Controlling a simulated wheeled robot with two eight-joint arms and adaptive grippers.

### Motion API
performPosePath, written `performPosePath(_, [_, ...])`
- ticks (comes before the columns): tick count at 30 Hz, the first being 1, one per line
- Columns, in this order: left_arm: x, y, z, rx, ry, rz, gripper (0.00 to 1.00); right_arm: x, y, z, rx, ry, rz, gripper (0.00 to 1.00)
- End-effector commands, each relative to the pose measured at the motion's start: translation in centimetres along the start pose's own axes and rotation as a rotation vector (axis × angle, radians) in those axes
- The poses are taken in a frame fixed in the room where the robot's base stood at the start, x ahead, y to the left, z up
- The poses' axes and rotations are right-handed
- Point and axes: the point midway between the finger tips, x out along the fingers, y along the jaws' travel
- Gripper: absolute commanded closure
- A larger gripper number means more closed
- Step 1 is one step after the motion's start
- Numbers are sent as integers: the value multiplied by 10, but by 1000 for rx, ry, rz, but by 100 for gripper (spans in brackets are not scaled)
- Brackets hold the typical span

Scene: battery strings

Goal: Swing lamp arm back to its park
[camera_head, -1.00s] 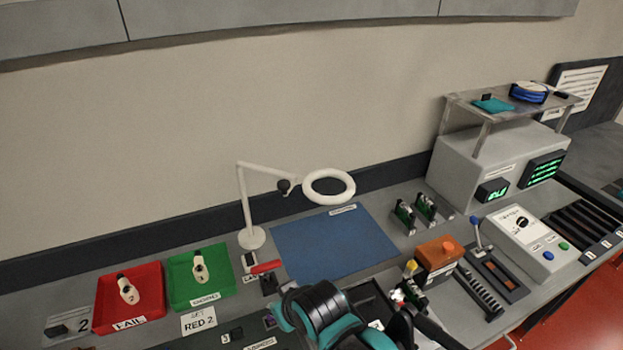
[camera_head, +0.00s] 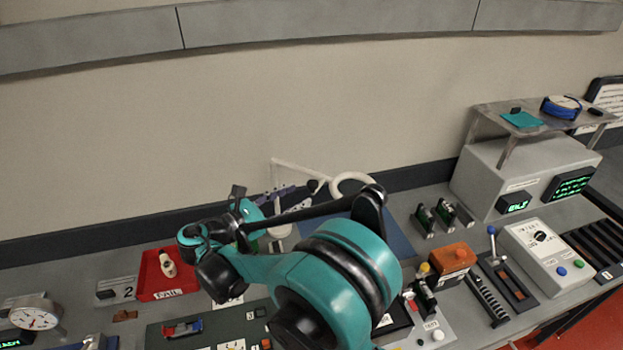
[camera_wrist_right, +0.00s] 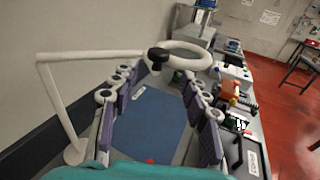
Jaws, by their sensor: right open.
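The white magnifier lamp has a post, a jointed arm (camera_head: 298,167), a dark knob and a ring head (camera_head: 352,179). Its arm reaches right from the post, and the ring hangs over the blue mat (camera_head: 400,238). My right gripper (camera_head: 300,196) is open and empty in front of the post, below the lamp arm. In the right wrist view, the lamp arm (camera_wrist_right: 95,55) crosses beyond and above the fingertips (camera_wrist_right: 163,85), apparently apart from them. The ring (camera_wrist_right: 190,52) and knob (camera_wrist_right: 158,59) are near the top centre. My left gripper is not in view.
A red tray (camera_head: 157,288) stands left of my arm. My arm covers the green tray and much of the mat. An orange box (camera_head: 452,257), a white control box (camera_head: 545,252) and a grey cabinet with shelf (camera_head: 520,175) stand on the right. The wall runs close behind the lamp.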

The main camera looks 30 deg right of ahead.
Motion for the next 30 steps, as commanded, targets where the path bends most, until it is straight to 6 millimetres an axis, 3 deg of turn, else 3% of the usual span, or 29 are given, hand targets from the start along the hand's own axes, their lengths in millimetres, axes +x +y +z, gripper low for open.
performPosePath(6, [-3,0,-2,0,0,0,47,-8,7,8,-76,-91,-24,54])
performPosePath(19, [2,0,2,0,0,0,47,55,5,13,-74,-90,-25,54])
performPosePath(30, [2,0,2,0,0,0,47,66,6,15,-74,-89,-22,54])
